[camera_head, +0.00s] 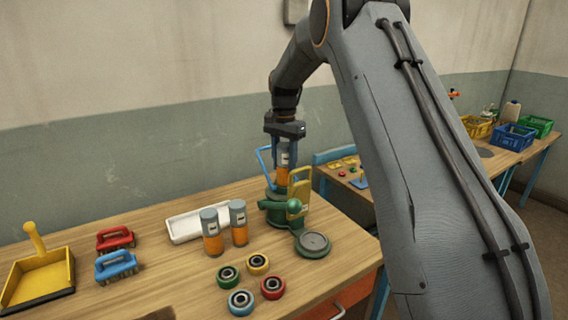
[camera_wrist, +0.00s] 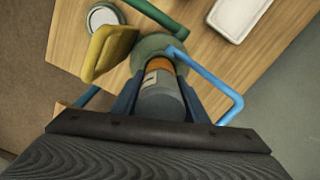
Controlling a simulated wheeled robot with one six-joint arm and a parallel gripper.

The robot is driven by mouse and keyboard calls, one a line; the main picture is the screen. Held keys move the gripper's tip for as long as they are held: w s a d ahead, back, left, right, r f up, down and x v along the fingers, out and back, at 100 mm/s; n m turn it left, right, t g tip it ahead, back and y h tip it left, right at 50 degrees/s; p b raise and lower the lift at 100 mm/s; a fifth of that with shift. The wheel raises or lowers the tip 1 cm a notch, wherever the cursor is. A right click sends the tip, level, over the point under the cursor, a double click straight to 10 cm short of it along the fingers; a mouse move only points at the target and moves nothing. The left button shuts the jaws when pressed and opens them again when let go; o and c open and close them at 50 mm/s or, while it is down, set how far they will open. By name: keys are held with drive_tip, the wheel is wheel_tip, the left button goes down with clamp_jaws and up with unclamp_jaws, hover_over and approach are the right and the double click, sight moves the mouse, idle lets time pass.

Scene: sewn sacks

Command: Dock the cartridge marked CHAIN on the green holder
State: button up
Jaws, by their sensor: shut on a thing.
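My gripper (camera_head: 285,146) is shut on a cartridge (camera_head: 282,177) with a grey top, a pale label and an orange lower part. In the wrist view the cartridge (camera_wrist: 161,103) stands between the fingers (camera_wrist: 160,90). Its label is too small to read. The cartridge is upright over the green holder (camera_head: 275,212), which also shows in the wrist view (camera_wrist: 149,44). Its lower end is at the holder's top; I cannot tell whether it is seated. Two other grey-and-orange cartridges, a left one (camera_head: 212,232) and a right one (camera_head: 239,222), stand on the table.
A blue bar (camera_head: 263,160) and a yellow plate (camera_head: 301,186) rise beside the holder. A round grey-topped pad (camera_head: 313,243) lies in front. Several coloured rings (camera_head: 257,264), a white tray (camera_head: 184,226), red (camera_head: 115,238) and blue brushes (camera_head: 116,266) and a yellow dustpan (camera_head: 40,278) occupy the table.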

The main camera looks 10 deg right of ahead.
sight(284, 145)
drive_tip(key=shift+f, duration=0.35)
drive_tip(key=o, duration=1)
drive_tip(key=shift+r+p, duration=2.65)
drive_tip(key=shift+r, duration=2.85)
